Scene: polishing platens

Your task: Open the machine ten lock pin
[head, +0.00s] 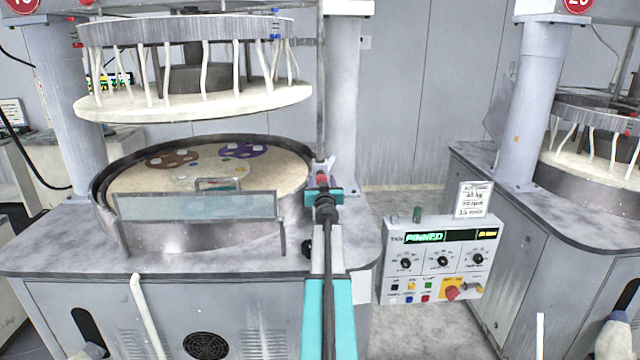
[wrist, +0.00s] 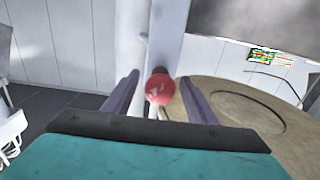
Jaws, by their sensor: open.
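The lock pin shows as a red ball knob (wrist: 160,88) in the middle of the wrist view. My gripper (wrist: 160,98) is open, with one finger on each side of the knob and a gap to both. In the head view my gripper (head: 320,172) reaches up to the right side of the polishing platen, where a bit of red shows between the fingers. Machine ten (head: 190,285) stands on the left under a red number sign. Its control panel (head: 437,262) shows "PINNED" in green. The pin's shaft is mostly hidden.
The raised upper plate (head: 195,103) hangs over the platen (head: 120,182), which holds brown and purple discs. A clear guard (head: 197,206) stands at its front. A vertical rod (head: 320,80) and a column rise near my gripper. Machine twenty (head: 480,215) stands at right.

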